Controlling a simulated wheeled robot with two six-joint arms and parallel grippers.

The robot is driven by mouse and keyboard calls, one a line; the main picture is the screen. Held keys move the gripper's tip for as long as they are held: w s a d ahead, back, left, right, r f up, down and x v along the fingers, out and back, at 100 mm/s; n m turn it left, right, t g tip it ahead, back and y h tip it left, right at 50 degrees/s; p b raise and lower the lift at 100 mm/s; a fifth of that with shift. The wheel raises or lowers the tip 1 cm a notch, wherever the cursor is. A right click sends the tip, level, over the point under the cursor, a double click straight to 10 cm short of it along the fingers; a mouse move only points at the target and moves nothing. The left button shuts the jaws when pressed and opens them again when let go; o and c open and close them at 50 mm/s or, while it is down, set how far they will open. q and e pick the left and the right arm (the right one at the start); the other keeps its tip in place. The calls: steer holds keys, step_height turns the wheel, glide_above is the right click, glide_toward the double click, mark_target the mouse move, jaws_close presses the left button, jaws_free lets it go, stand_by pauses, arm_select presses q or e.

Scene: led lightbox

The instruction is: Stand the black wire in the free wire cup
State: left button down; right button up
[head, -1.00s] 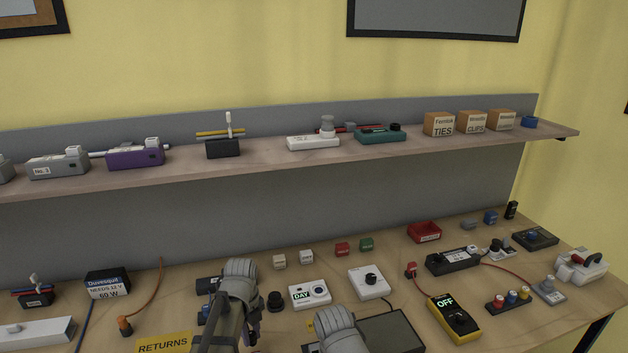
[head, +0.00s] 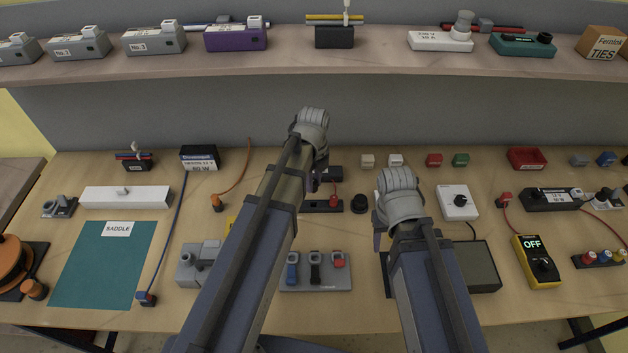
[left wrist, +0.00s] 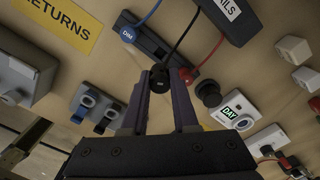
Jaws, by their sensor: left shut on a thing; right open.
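My left gripper (left wrist: 160,84) is shut on the black plug (left wrist: 159,78) of the black wire (left wrist: 180,41). In the head view my left gripper (head: 316,178) is above the middle of the bench, and its arm hides the plug. A dark round cup-like piece (head: 358,203) stands to its right; it also shows in the left wrist view (left wrist: 208,93). I cannot tell whether it is the free wire cup or whether it is hollow. My right gripper (head: 380,228) is open, right of that piece; its fingertips are mostly hidden.
A dark bar (left wrist: 150,42) with a blue plug marked DIM (left wrist: 128,35) and a red plug (left wrist: 187,75) lies close by. A grey plate (head: 316,285) with blue, black and red fittings is nearer the front. A green SADDLE mat (head: 100,275) is at left. The shelf overhangs behind.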

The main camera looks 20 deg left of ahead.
arm_select(q)
steer(key=shift+r, duration=0.2)
arm_select(e)
steer(key=shift+r, duration=0.15)
arm_select(q)
steer(key=shift+f, duration=0.1)
steer(key=shift+f, duration=0.1)
arm_select(e)
steer(key=shift+f, duration=0.25)
arm_select(q)
step_height(320, 180, down, 6)
steer(key=b, duration=0.6)
steer(key=shift+r, duration=0.25)
arm_select(e)
step_height(320, 180, down, 5)
steer(key=shift+f, duration=0.2)
arm_select(q)
steer(key=shift+f+b, duration=0.75)
arm_select(e)
steer(key=shift+f, duration=0.8)
arm_select(q)
steer(key=shift+a+f, duration=0.1)
steer(key=shift+f, duration=0.05)
arm_select(e)
steer(key=shift+s+f, duration=0.1)
